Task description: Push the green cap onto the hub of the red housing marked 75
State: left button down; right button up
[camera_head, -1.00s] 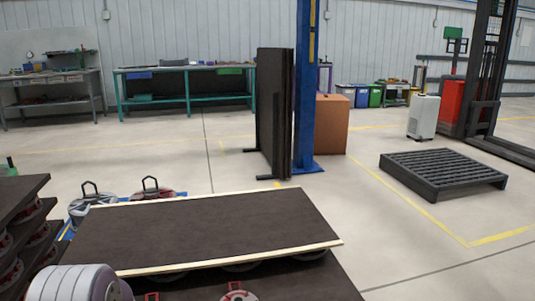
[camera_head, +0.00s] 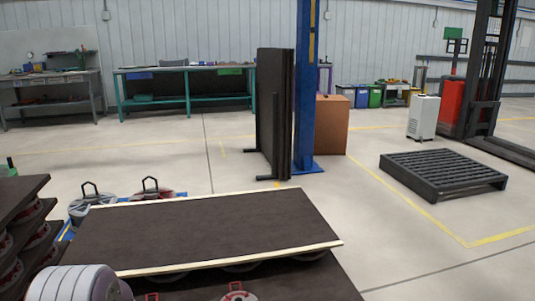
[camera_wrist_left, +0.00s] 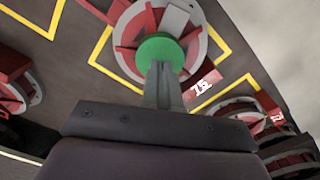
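In the left wrist view, the red housing (camera_wrist_left: 122,38) has red spokes inside a grey ring and sits in a yellow-outlined square. A red plate by it carries a white number (camera_wrist_left: 203,85), which looks like 75. The round green cap (camera_wrist_left: 160,50) is over the middle of this housing and hides the hub, so I cannot tell whether it is seated. My left gripper (camera_wrist_left: 162,68) has its narrow grey fingers close together at the cap's near edge and appears shut on it. My right gripper is in neither view.
More red-and-grey housings stand nearby in the wrist view (camera_wrist_left: 10,85). In the head view, a dark board with pale edges (camera_head: 200,230) covers the area in front. A dark rack (camera_head: 20,215) stands left, a black pallet (camera_head: 442,170) right. Open floor lies beyond.

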pick_arm(q)
jog(key=shift+f+b, duration=0.5)
jog(key=shift+f, duration=0.35)
jog(key=shift+r, duration=0.1)
notch_tip(320, 180, up, 7)
jog(key=p, duration=0.7)
jog(key=shift+p, duration=0.4)
